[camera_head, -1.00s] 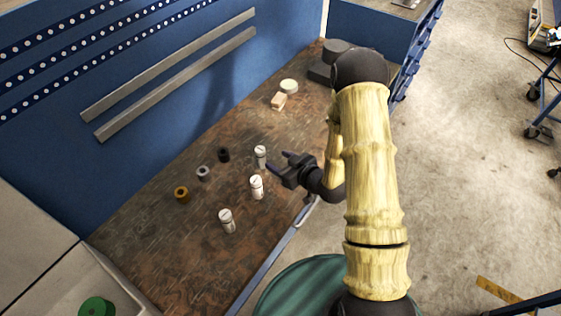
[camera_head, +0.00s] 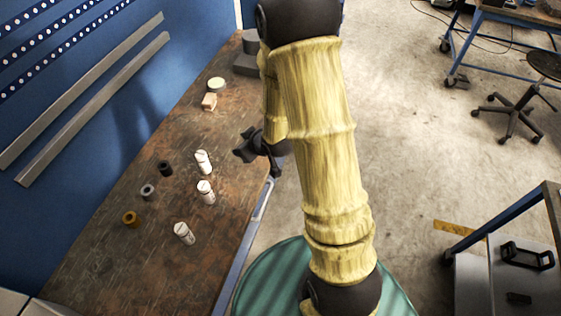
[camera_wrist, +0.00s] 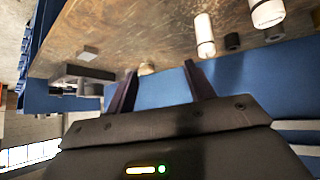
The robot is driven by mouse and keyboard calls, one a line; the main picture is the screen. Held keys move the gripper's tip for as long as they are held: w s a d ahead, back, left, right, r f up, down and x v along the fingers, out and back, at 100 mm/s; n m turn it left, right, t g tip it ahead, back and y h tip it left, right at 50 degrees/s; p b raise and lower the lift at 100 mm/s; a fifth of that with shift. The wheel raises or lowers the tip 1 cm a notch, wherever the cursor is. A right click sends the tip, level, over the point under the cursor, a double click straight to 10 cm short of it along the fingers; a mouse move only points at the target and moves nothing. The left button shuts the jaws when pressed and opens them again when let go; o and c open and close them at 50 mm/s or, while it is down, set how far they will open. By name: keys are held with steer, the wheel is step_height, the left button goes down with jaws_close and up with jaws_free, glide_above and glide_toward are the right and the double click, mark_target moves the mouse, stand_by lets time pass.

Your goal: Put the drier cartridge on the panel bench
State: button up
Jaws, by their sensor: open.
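Three white cartridges stand on a worn brown bench (camera_head: 110,255) backed by a blue panel: a far one (camera_head: 203,162), a middle one (camera_head: 206,192) and a near one (camera_head: 184,233). I cannot tell which is the drier cartridge, nor whether this is the panel bench. My gripper (camera_head: 246,147) is over the bench's right edge, right of the far cartridge and apart from it. In the wrist view my gripper (camera_wrist: 161,78) is open and empty between its fingers. Two white cylinders show there, one upper middle (camera_wrist: 204,35) and one upper right (camera_wrist: 267,12).
A black ring (camera_head: 165,168), a grey ring (camera_head: 147,191) and a brass ring (camera_head: 130,218) sit left of the cartridges. A wooden block (camera_head: 209,102) and a round pale-topped tin (camera_head: 217,84) lie farther back. A stool (camera_head: 515,115) and a blue-framed cart (camera_head: 510,225) stand right; floor between is open.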

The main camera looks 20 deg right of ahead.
steer(key=s+d+r+m+g+h, duration=0.1)
steer(key=s+d+r+m+g, duration=0.1)
steer(key=s+r, duration=0.3)
steer(key=s+d+r+m+g+h, duration=0.2)
steer(key=s+r, duration=0.3)
steer(key=s, duration=0.6)
steer(key=shift+s+d+m+g, duration=0.25)
steer(key=shift+d+m+g, duration=0.05)
steer(key=shift+m+g, duration=0.55)
steer(key=shift+c, duration=0.3)
